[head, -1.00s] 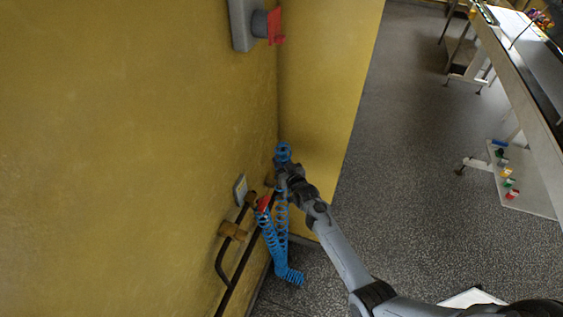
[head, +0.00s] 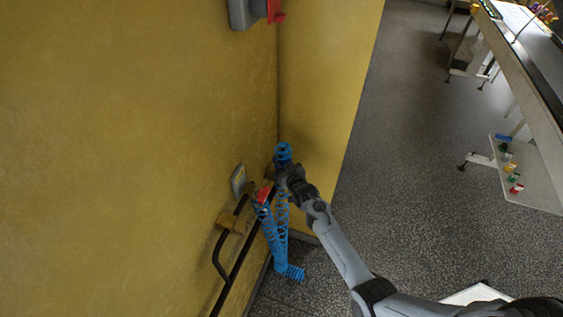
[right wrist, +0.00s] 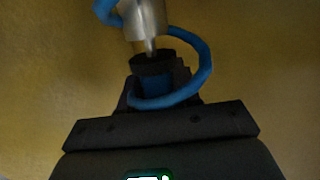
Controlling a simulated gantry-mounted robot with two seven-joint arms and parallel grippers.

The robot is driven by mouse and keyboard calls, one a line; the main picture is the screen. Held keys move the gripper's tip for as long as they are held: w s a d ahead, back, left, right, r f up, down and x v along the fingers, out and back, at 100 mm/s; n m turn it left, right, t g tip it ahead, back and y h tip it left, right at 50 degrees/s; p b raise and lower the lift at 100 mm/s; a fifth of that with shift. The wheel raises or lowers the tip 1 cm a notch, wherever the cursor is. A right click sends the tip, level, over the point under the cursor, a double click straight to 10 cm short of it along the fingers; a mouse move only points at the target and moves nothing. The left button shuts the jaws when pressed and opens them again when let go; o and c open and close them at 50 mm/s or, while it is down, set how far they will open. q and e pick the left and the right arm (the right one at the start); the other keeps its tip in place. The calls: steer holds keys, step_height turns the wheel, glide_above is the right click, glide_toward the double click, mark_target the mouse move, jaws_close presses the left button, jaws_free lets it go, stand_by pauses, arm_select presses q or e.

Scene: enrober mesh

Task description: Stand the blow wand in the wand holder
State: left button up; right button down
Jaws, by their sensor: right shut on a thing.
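My right gripper (head: 281,168) is at the wall corner, beside a blue coiled hose (head: 281,225) that hangs in a loop. In the right wrist view my right gripper (right wrist: 154,84) is shut on a dark-collared piece with a blue body (right wrist: 180,72), which I take to be the blow wand. A metal cylinder (right wrist: 147,18) with a thin stem is just beyond the collar; whether it belongs to the wand is unclear. A loop of the hose (right wrist: 206,68) curves around the grip. I cannot pick out the wand holder with certainty. My left gripper is not in view.
A dark pipe (head: 237,267) with brass-coloured brackets runs along the yellow wall, near a small plate (head: 238,180) and a red part (head: 264,194). A grey box with a red handle (head: 276,11) is higher up. Open floor (head: 410,150) lies right.

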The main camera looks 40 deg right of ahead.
steer(key=shift+f, duration=0.15)
steer(key=c, duration=0.7)
jaws_free()
steer(key=shift+c, duration=0.2)
steer(key=shift+s, duration=0.1)
steer(key=p+v, duration=0.1)
steer(key=v, duration=0.9)
steer(key=shift+s, duration=0.3)
steer(key=shift+a, duration=0.1)
